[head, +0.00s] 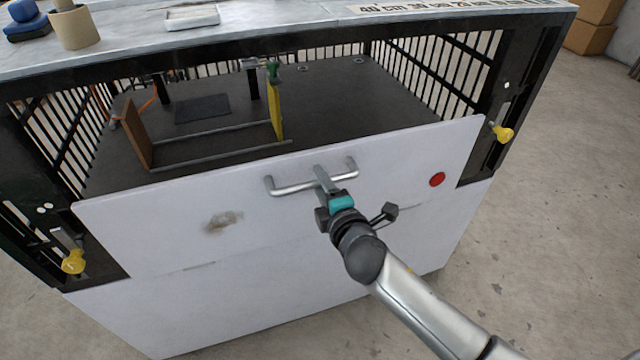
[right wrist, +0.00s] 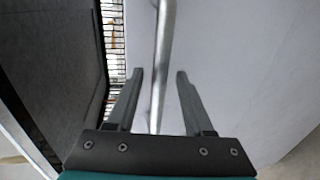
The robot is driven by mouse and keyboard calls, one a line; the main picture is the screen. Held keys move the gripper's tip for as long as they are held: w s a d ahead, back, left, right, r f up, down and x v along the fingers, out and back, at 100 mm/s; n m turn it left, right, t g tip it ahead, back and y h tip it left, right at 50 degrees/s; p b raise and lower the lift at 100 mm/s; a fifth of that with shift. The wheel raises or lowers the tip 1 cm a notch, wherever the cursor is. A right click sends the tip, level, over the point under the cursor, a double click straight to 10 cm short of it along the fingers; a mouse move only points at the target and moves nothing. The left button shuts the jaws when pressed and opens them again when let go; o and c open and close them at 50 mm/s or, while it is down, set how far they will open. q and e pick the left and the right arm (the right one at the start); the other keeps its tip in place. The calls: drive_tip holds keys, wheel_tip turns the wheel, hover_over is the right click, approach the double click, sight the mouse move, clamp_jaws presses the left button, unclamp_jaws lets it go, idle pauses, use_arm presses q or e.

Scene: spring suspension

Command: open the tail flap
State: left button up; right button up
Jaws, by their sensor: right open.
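The tail flap (head: 390,165) is a white panel across the front of a black-framed bench, with a red dot and a dark smudge on it. A silver bar handle (head: 290,188) is fixed near its upper edge; it also shows in the right wrist view (right wrist: 164,45). My right gripper (head: 321,176) is at the handle. In the right wrist view, its fingers (right wrist: 160,76) are open, one on each side of the bar, with gaps visible. The fingertips are partly hard to see in the head view. My left gripper is not in view.
Yellow knobs (head: 503,133) and (head: 73,262) sit on the side posts beside the flap. Behind the flap, a dark deck holds a frame with brown and yellow end plates (head: 276,108). Bare concrete floor (head: 570,220) lies right.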

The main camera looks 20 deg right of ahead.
drive_tip(key=shift+w, duration=0.45)
clamp_jaws()
drive_tip(key=shift+f, duration=0.1)
idle(1.1)
